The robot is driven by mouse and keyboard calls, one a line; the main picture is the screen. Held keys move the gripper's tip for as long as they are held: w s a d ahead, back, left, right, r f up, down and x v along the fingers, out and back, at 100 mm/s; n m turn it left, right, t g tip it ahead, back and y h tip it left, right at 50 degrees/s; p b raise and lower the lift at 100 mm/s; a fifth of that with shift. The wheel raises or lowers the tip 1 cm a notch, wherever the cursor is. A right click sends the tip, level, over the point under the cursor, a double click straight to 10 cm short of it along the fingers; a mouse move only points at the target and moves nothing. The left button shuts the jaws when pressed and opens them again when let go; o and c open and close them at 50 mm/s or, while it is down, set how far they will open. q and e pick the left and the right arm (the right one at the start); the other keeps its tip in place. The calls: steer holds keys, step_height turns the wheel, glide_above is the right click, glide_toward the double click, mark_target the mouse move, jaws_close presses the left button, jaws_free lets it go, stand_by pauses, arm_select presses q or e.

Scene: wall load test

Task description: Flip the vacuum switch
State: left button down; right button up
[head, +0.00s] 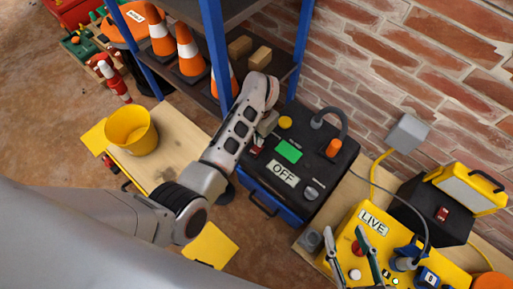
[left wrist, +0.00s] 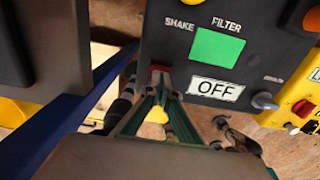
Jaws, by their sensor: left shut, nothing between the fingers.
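The vacuum (head: 318,155) is a black-topped box with a blue lower body and a green panel marked SHAKE FILTER. Its white label (head: 284,173) reads OFF, and it also shows in the left wrist view (left wrist: 216,89). A small red switch (head: 257,149) sits left of the green panel. My left gripper (head: 262,138) is shut and empty, with its fingertips at the switch. In the left wrist view the fingertips (left wrist: 160,78) partly hide the red part; I cannot tell whether they touch it. My right gripper (head: 350,232) is open and empty over the yellow LIVE box.
The yellow LIVE box (head: 390,237) stands right of the vacuum, with cables and knobs. A brick wall (head: 400,60) is behind. A blue-framed shelf (head: 213,50) holds orange cones. A yellow bucket (head: 130,130) stands on a wooden bench at left.

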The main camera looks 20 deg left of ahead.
arm_select(q)
steer(key=shift+f, duration=0.1)
arm_select(e)
steer(key=shift+a, duration=0.1)
arm_select(q)
steer(key=shift+f+b, duration=0.45)
steer(key=shift+f, duration=0.35)
arm_select(e)
steer(key=shift+s+f, duration=0.4)
steer(key=shift+f, duration=0.45)
